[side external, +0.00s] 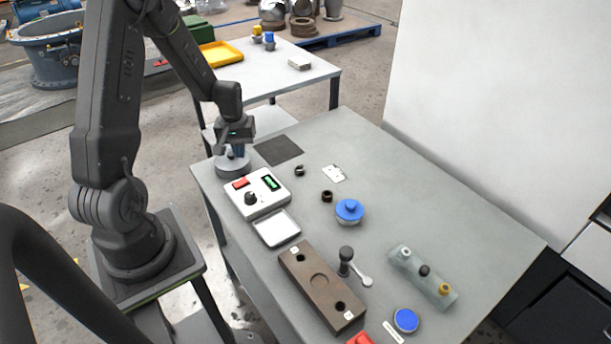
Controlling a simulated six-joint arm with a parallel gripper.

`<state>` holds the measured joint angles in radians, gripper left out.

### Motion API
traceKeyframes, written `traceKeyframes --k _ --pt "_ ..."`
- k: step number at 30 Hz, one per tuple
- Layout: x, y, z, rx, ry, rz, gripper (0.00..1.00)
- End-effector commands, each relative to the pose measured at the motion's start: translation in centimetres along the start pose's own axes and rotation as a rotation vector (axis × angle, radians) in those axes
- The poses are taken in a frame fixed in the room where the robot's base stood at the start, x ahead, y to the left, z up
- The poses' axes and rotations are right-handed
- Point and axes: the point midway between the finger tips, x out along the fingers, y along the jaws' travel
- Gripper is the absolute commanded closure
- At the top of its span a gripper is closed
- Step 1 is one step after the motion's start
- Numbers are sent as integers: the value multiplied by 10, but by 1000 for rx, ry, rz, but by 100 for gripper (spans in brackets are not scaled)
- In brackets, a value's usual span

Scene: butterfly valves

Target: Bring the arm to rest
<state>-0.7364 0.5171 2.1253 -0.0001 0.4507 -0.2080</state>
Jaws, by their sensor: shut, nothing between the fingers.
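My gripper (236,150) is at the far left corner of the grey table (425,205), pointing down with its fingers shut and empty. The arm partly hides this spot, so I cannot tell whether the fingers touch the base.
Near the gripper are a white control box (257,193) with a red switch and green display, a white tray (276,229) and a dark mat (278,150). A blue-topped valve part (349,211), brown block (321,285) and clear holder (423,275) stand farther right.

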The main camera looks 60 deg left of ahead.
Motion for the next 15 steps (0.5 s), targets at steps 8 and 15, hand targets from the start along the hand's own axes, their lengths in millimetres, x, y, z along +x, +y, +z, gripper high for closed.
traceKeyframes --k 8,15 --pt "-119 70 58 304 142 55 100" --pt "-196 95 138 560 252 120 100"
